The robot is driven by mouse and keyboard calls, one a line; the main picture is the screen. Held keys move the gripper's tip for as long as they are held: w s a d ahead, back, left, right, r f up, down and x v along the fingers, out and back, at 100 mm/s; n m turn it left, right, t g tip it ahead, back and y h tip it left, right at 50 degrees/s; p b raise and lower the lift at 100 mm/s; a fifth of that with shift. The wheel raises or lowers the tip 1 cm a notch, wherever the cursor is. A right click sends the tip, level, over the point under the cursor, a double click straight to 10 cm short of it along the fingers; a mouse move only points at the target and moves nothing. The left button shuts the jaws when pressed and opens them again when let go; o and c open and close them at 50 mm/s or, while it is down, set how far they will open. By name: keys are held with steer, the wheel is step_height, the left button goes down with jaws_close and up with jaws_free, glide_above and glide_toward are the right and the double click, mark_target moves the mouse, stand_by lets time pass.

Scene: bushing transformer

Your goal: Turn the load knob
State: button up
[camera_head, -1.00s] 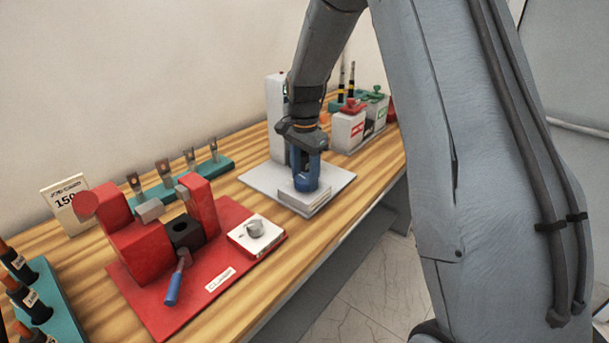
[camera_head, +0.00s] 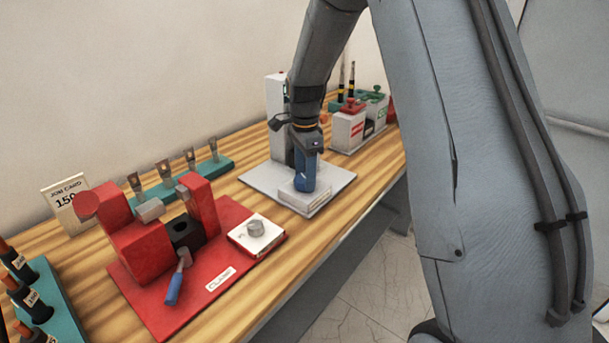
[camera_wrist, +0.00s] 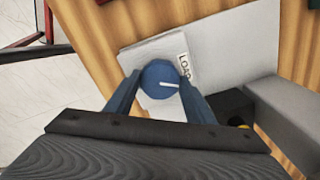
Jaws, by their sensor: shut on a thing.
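The block stands on a light grey base plate (camera_head: 262,180).
A tall white post (camera_head: 277,110) stands at the back of the plate, close behind my gripper. Red and green topped boxes (camera_head: 349,122) are to the right. A red fixture (camera_head: 150,245) with a grey knob (camera_head: 255,228) is at left. A job card (camera_head: 65,203) stands behind it.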

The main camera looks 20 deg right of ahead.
steer(key=o, duration=1.1)
steer(key=shift+r+b, duration=1.2)
steer(key=shift+r, duration=2.75)
steer(key=s+f+n, duration=0.2)
steer(key=s+n, duration=0.3)
steer(key=s, duration=0.3)
steer(key=s+f+n+t, duration=0.1)
steer(key=s+f+n, duration=0.2)
steer(key=s+n, duration=0.3)
steer(key=s+f+n, duration=0.2)
steer(key=s+n, duration=0.3)
steer(key=s, duration=0.6)
steer(key=shift+s+d+f, duration=0.1)
steer(key=shift+s+f, duration=0.05)
steer(key=shift+f, duration=0.2)
